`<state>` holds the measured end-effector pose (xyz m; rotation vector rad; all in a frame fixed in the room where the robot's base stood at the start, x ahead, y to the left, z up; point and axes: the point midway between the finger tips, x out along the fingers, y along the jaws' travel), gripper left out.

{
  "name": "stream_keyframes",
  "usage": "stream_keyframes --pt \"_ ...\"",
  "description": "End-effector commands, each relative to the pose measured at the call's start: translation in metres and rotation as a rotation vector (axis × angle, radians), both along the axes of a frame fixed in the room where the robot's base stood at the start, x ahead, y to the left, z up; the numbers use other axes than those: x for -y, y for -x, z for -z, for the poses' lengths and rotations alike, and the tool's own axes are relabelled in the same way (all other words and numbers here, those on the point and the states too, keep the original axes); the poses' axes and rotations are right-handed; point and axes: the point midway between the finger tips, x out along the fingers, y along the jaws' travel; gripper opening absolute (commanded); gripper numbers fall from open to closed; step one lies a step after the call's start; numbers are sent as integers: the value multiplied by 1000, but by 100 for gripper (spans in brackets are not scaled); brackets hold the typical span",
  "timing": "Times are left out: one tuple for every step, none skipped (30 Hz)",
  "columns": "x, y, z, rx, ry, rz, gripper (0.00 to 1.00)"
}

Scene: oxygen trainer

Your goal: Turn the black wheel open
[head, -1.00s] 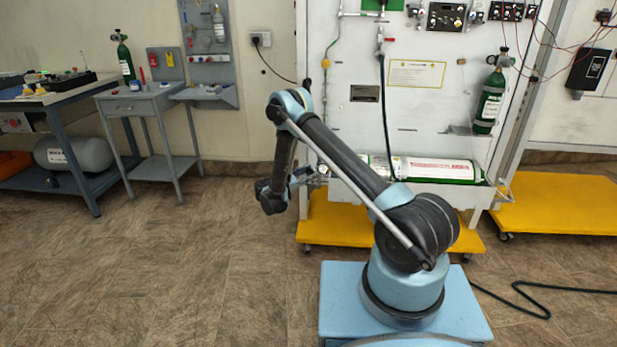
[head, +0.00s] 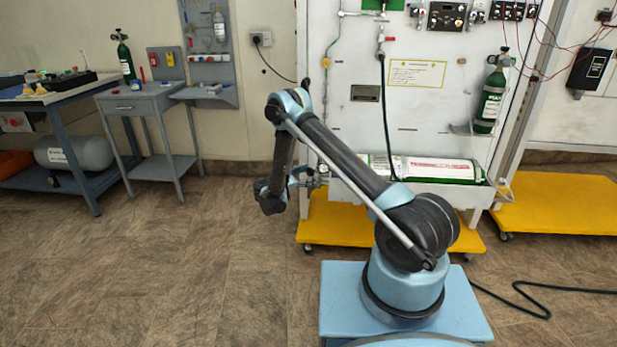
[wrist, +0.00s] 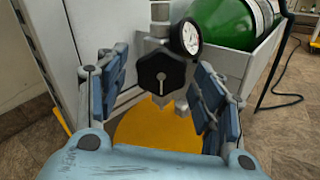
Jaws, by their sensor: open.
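The black wheel (wrist: 161,73) is a dark lobed knob with a light mark on its face, in the middle of the wrist view on a grey valve body (wrist: 160,30). My gripper (wrist: 160,92) is open, with one blue-padded finger to the left of the wheel and one to the right. The wheel shows between the fingers, and I see no contact. A white round gauge (wrist: 191,37) sits just right of and above the wheel. In the head view my arm hides the wheel, and my gripper (head: 303,180) shows only partly behind the arm's end.
A green cylinder (wrist: 232,22) lies in a grey trough (wrist: 255,68) beside the gauge. The white panel (head: 420,115) rises behind on a yellow base (head: 340,225). A black hose (head: 386,110) hangs down the panel. The floor at left is clear.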

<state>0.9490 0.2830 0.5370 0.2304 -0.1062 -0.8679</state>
Motion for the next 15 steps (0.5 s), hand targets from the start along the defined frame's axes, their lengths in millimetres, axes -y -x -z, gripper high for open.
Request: stream_keyframes --pt "-6 4 0 0 0 -3 62" --pt "-10 7 0 0 0 -3 62" --pt "-15 11 0 0 0 -4 62" --pt "-19 15 0 0 0 -3 62" --pt "-23 18 0 0 0 -4 62" --pt "-30 24 0 0 0 -5 62" --pt "-34 28 0 0 0 -4 62" --pt "-39 31 1 0 0 -4 62" --pt "-45 36 1 -1 -1 -4 62" --pt "-49 40 1 -1 -1 -4 62" --pt "-53 44 1 -1 0 -3 62" --pt "-59 48 1 -1 0 -3 62" --pt "-63 51 1 -1 0 -4 62" --pt "-66 54 1 -1 0 -4 62" --pt "-70 58 1 -1 0 -3 62"
